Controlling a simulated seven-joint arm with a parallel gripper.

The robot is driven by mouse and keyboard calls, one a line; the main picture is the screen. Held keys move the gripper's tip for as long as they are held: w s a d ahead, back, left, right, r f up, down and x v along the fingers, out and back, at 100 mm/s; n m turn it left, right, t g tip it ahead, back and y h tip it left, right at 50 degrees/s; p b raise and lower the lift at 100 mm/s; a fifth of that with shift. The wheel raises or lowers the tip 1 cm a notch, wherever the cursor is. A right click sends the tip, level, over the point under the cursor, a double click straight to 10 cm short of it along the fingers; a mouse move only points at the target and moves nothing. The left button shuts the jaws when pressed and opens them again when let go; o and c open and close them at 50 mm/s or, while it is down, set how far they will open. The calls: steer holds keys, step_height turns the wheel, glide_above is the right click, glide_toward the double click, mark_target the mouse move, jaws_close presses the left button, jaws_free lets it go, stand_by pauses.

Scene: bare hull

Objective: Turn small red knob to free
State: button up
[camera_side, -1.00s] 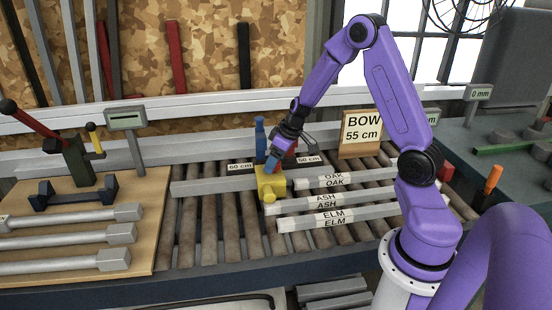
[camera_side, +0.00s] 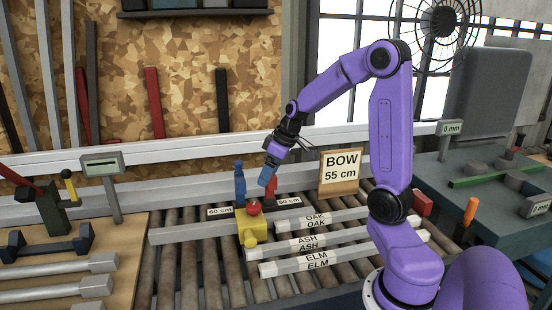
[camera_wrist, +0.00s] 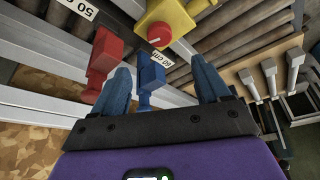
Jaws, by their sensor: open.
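The small red knob (camera_side: 254,208) sits on top of a yellow block (camera_side: 255,230) on the roller bed in the side view. In the wrist view the knob (camera_wrist: 160,35) shows a white mark on its face, and the yellow block (camera_wrist: 178,14) is at the top. My gripper (camera_side: 264,179) is above and slightly right of the knob in the side view, apart from it. In the wrist view my gripper (camera_wrist: 160,68) has its two blue fingers spread, with nothing held. The knob lies beyond the fingertips.
A blue upright clamp (camera_side: 239,182) and a red one (camera_side: 271,188) stand behind the yellow block, close to my gripper. In the wrist view the blue clamp (camera_wrist: 151,72) shows between my fingers. Labelled bars (camera_side: 307,242) lie to the right. A BOW sign (camera_side: 341,172) stands behind.

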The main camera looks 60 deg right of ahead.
steer(key=v, duration=0.4)
steer(key=shift+s+r, duration=0.15)
steer(key=shift+r, duration=0.2)
steer(key=m+h, duration=0.3)
steer(key=m, duration=0.6)
glide_toward(254, 206)
steer(key=shift+g+h, duration=0.3)
steer(key=x, duration=0.8)
steer(key=shift+w+a+f, duration=0.15)
steer(key=shift+w+f, duration=0.1)
steer(key=shift+w, duration=0.15)
steer(key=shift+c, duration=0.3)
steer(key=c, duration=1)
